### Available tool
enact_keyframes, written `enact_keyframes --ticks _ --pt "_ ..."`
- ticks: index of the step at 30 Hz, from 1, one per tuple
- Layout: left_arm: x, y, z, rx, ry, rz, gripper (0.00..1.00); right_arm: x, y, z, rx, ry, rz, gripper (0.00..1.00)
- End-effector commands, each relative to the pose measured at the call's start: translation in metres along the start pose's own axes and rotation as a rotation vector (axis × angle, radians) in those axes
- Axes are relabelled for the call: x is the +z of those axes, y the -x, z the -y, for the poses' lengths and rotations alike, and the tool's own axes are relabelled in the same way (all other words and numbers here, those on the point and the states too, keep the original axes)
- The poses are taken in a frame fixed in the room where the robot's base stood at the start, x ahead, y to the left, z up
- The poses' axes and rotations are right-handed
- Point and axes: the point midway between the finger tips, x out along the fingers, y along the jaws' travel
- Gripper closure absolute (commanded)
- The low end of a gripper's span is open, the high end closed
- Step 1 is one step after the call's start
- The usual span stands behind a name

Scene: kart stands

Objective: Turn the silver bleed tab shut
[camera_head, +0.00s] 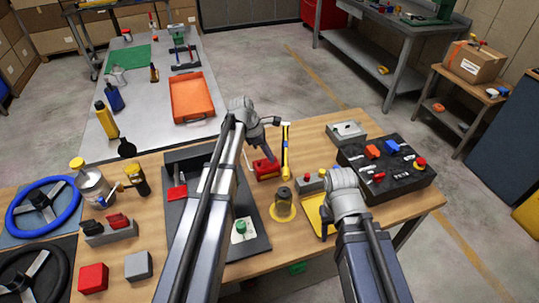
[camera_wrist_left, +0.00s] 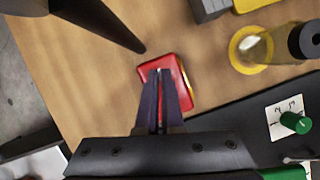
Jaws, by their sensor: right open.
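A red block (camera_head: 266,169) sits on the wooden bench, just beyond the dark tray. It also shows in the left wrist view (camera_wrist_left: 178,70), slightly turned, with a thin pale piece that may be the silver bleed tab on its top, largely hidden by my fingers. My left gripper (camera_wrist_left: 160,73) points down at the block's top, its two dark fingers close together with a narrow gap. Whether they touch or hold the tab is not clear. In the head view the left gripper (camera_head: 271,157) is right at the block. My right gripper (camera_head: 327,220) is open, low over a yellow plate.
A jar on a yellow ring (camera_head: 283,208), a grey box (camera_head: 310,183) and a black control panel (camera_head: 388,165) stand to the right. The dark tray (camera_head: 255,242) lies under my left arm.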

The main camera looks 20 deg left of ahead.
Motion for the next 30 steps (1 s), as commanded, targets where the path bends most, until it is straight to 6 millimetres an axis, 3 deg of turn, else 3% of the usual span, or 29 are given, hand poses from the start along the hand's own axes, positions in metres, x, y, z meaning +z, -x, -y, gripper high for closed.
enact_keyframes --ticks 8,30 --pt "0.0003 -0.0001 -0.0037 -0.059 -0.139 0.000 1.00 0.0000 0.0000 0.0000 0.000 0.000 0.000 0.50" --pt "0.0036 -0.0015 -0.0095 -0.320 -0.771 0.000 1.00 0.0000 0.0000 0.0000 0.000 0.000 0.000 0.50"
